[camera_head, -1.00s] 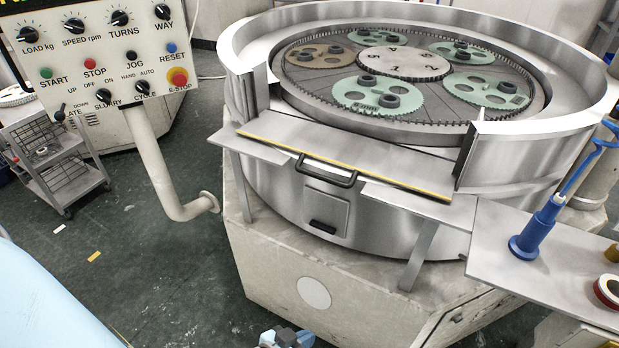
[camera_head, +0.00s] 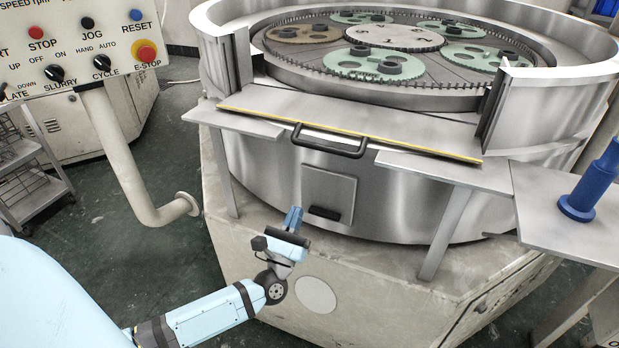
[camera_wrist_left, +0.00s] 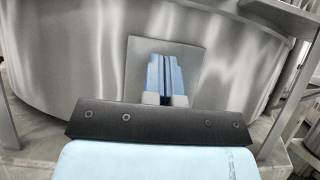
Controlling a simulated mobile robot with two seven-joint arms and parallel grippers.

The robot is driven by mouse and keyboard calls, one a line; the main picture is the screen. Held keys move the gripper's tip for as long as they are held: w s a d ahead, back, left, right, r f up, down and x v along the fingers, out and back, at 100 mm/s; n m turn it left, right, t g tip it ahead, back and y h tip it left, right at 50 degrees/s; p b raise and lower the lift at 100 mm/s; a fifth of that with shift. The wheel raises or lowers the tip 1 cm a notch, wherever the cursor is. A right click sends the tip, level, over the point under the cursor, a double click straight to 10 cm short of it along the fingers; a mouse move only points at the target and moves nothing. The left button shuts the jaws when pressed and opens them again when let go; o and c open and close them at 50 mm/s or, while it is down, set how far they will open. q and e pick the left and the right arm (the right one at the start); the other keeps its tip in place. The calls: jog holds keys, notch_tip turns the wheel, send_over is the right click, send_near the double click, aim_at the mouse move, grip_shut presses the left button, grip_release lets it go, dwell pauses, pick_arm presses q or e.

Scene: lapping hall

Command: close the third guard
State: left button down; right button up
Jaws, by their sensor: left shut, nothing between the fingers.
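A steel guard panel (camera_head: 350,117) with a yellow-striped edge lies folded down, nearly flat, across the gap in the machine's round wall. Its black bar handle (camera_head: 328,141) sticks out at the front edge. My left gripper (camera_head: 293,217) is below and to the left of the handle, in front of the drum and clear of the guard. Its blue fingers are together and empty; they also show in the left wrist view (camera_wrist_left: 166,76), in front of a square plate (camera_wrist_left: 190,60) on the drum. The handle is not visible there. My right gripper is not in view.
Brackets stand at both ends of the guard, the left one (camera_head: 235,122) and the right one (camera_head: 445,170). A side shelf (camera_head: 545,195) with a blue stand (camera_head: 592,185) is at the right. The control panel's pipe arm (camera_head: 125,165) is at the left.

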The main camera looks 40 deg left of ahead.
pick_arm(q)
jog(key=r+p+x, duration=0.1)
jog(key=x, duration=0.3)
jog(key=s+p+x, duration=0.1)
jog(key=x, duration=0.3)
jog(key=r+p+x, duration=0.1)
jog(key=x, duration=0.3)
jog(key=shift+s+d+r, duration=0.15)
jog(key=shift+d+r, duration=0.05)
jog(key=shift+r, duration=0.3)
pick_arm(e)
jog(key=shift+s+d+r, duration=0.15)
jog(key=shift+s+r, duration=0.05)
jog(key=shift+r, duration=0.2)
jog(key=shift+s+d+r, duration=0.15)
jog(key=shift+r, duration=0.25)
pick_arm(q)
jog(key=shift+r+p, duration=0.1)
jog(key=shift+p, duration=0.2)
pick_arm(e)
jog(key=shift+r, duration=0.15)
